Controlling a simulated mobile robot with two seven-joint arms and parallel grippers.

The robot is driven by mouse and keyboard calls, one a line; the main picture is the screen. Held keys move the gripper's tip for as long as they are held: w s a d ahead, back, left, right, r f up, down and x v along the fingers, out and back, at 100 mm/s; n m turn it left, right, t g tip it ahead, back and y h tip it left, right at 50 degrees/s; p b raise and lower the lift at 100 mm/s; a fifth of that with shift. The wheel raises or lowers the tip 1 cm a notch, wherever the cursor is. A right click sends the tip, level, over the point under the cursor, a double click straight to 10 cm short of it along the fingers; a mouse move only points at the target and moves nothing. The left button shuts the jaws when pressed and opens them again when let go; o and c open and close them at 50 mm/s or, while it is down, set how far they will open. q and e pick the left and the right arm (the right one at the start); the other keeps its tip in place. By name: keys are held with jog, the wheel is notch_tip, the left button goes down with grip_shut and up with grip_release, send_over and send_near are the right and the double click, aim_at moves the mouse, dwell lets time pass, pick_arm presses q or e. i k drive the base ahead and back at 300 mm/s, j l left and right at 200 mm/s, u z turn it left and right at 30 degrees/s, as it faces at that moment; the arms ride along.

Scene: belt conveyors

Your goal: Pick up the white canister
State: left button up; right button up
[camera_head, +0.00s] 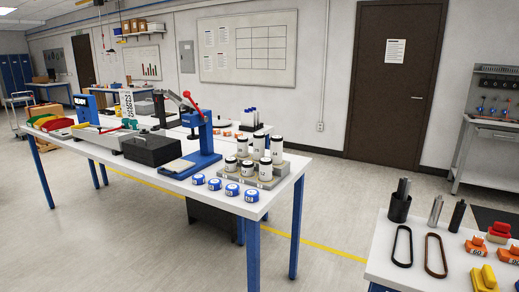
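Several white canisters with dark lids stand upright in two rows on a grey stepped rack (285,169) at the right end of the long white table. The back row has one at its left (242,147), one in the middle (259,146) and one at its right (277,150). The front row has shorter ones, with one at its left (231,165), one in the middle (247,170) and one at its right (265,170). They bear small dark labels, too small to read surely. Neither of my grippers is in view.
Blue round pieces (232,189) line the front table edge before the rack. A blue press with a red handle (201,135) and a black box (152,150) stand to the left. A nearer table (385,262) at lower right holds belts and cylinders. Open floor lies between the tables.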

aim_at(258, 141)
jog(key=i+j+z, duration=0.1)
jog(key=z, duration=0.6)
jog(key=i+j+z, duration=0.45)
jog(key=j, duration=0.15)
jog(key=i+j+z, duration=0.1)
jog(key=j+z, duration=0.15)
jog(key=j, duration=0.05)
